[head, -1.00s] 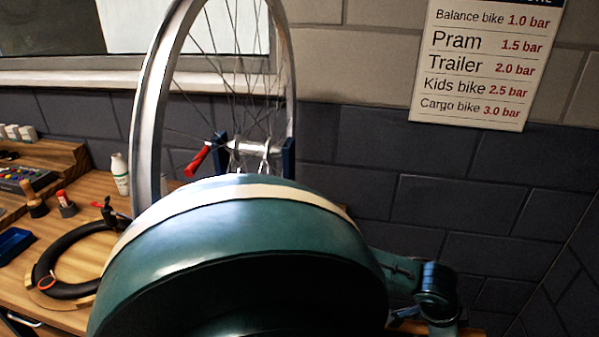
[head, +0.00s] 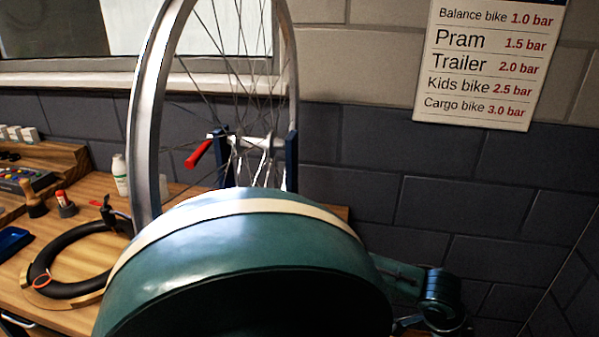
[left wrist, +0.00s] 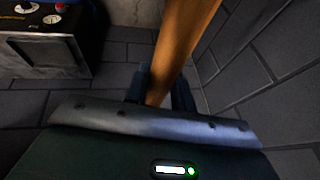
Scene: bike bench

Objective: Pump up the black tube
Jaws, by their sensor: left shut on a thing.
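The black tube (head: 40,262) lies curved on the bench at the left of the head view, with a small orange-red ring (head: 41,281) on its near side. A dark upright piece (head: 108,212) stands at its far end; I cannot tell what it is. My own teal body part hides the tube's right side. In the left wrist view my left gripper (left wrist: 163,95) is shut on an orange-brown wooden bar (left wrist: 185,45), which runs up out of the picture. My right gripper does not show. A dark box with dials and a red knob (left wrist: 60,7) stands at upper left.
A white bottle (head: 120,175), a blue tray (head: 12,243) and small items are on the bench (head: 95,187). A pressure chart (head: 490,65) hangs on the tiled wall.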

